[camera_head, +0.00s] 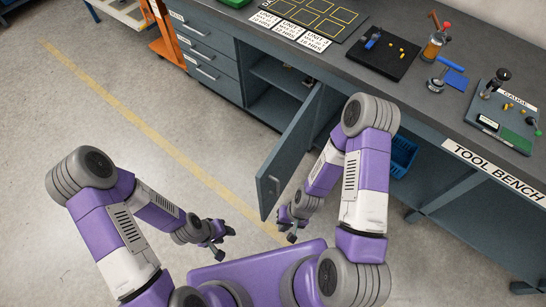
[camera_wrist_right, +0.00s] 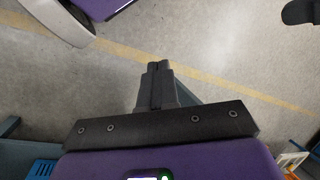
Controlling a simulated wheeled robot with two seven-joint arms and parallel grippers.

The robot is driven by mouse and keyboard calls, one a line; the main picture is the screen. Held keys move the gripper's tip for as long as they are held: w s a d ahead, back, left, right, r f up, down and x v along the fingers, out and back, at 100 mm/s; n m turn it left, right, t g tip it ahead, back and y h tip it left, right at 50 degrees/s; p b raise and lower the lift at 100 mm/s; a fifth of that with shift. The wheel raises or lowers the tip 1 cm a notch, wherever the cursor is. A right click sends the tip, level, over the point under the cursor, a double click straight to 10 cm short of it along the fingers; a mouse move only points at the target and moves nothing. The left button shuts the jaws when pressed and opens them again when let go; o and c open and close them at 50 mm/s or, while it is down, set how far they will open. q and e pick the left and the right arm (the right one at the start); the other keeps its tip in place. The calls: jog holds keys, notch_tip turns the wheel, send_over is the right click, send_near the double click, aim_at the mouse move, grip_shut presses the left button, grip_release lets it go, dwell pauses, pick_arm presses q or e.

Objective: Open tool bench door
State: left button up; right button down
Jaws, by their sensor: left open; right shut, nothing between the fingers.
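The grey-blue tool bench door (camera_head: 290,150) stands swung outward from the bench, in the middle of the head view. The open cabinet (camera_head: 272,108) with a shelf shows to the left of the door. My right gripper (camera_head: 292,238) is shut and empty, just beyond the door's free end at its lower right; I cannot tell whether it touches the door. In the right wrist view its fingers (camera_wrist_right: 158,66) are together, with bare floor ahead. My left gripper (camera_head: 224,242) is open and empty over the floor, left of the door.
The tool bench top (camera_head: 410,90) carries a black mat (camera_head: 375,54), a gauge board (camera_head: 505,112) and several tools. Drawers (camera_head: 205,55) are left of the open cabinet. A blue crate (camera_head: 402,155) sits under the bench. The floor at left is clear, with a yellow line (camera_head: 150,132).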

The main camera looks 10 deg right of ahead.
jog(key=s+d+f+m+g, duration=0.1)
jog(key=m+g, duration=0.1)
jog(key=m+t+y, duration=0.9)
jog(key=m+t, duration=0.6)
jog(key=m, duration=0.6)
send_near(271, 168)
pick_arm(q)
jog(key=shift+f+b, duration=0.5)
jog(key=shift+b, duration=0.15)
pick_arm(e)
jog(key=x, duration=0.7)
jog(key=shift+s+r, duration=0.1)
jog(key=shift+r, duration=0.05)
